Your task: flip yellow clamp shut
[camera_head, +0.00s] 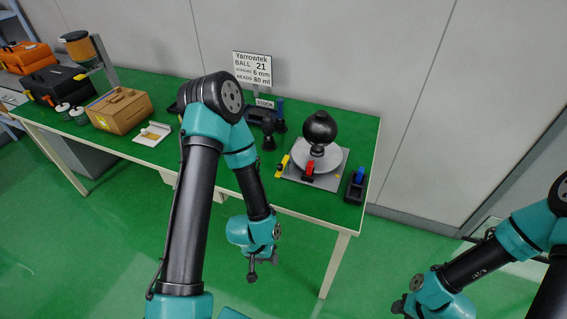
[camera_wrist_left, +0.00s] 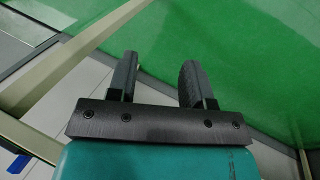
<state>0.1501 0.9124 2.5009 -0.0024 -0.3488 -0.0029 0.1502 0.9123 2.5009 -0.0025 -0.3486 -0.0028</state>
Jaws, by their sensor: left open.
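The yellow clamp (camera_head: 282,166) is at the left edge of a grey base plate (camera_head: 327,182) on the green table. It looks tilted up, but it is too small to tell its exact state. A black ball (camera_head: 320,128) stands on a white disc (camera_head: 316,160) on that plate. A red clamp (camera_head: 308,171) is at the disc's front. My left gripper (camera_head: 255,268) hangs in front of the table, below and apart from the clamp. In the left wrist view my left gripper (camera_wrist_left: 157,80) is open and empty. My right arm is at the lower right; its fingers are not clear.
A black holder with a blue-topped item (camera_head: 355,184) stands right of the plate. Dark tools (camera_head: 268,130) and a sign (camera_head: 252,69) are behind. A cardboard box (camera_head: 120,109) and a white tray (camera_head: 152,134) are further left. The table's front edge (camera_head: 318,223) lies between my left gripper and the plate.

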